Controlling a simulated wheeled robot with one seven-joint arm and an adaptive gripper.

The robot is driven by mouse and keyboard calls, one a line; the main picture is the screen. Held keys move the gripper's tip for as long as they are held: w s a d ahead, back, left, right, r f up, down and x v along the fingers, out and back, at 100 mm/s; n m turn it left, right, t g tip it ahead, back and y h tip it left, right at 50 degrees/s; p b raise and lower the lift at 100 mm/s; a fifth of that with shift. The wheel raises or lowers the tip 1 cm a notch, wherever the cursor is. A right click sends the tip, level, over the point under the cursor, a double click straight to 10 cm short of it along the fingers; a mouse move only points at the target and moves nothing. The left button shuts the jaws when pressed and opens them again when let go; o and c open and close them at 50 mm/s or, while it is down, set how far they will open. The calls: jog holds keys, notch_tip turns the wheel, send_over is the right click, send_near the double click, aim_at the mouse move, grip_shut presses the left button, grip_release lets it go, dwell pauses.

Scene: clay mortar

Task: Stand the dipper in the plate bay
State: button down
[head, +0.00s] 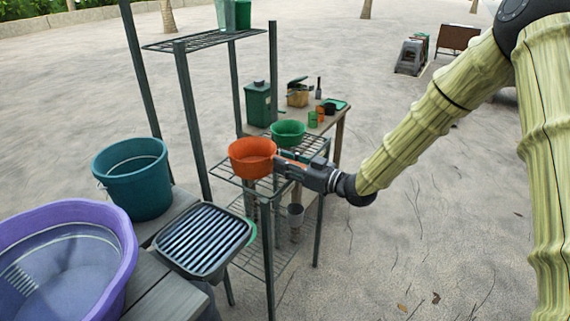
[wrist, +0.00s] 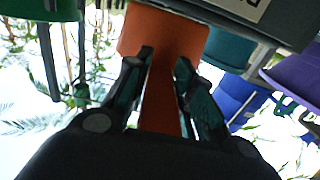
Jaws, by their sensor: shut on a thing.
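The orange dipper (head: 252,157) is a round, open-topped bowl in the head view, its mouth facing up. My gripper (head: 281,163) is at its right side. In the wrist view, my gripper (wrist: 164,62) is shut with a finger on each side of the dipper's flat orange handle (wrist: 161,105). The dipper is over the wire shelf; I cannot tell whether it touches it. A dark rack with pale parallel slats (head: 203,240), apparently the one with the plate bay, sits on the grey bench at lower left. Its slots look empty.
A green bowl (head: 288,133) is close behind the dipper on the shelf unit. Dark shelf posts (head: 193,125) stand between the bench and the back. Open ground lies right.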

jog(key=shift+f, duration=0.1)
jog(key=c, duration=1.2)
grip_release()
jog(key=v, duration=1.2)
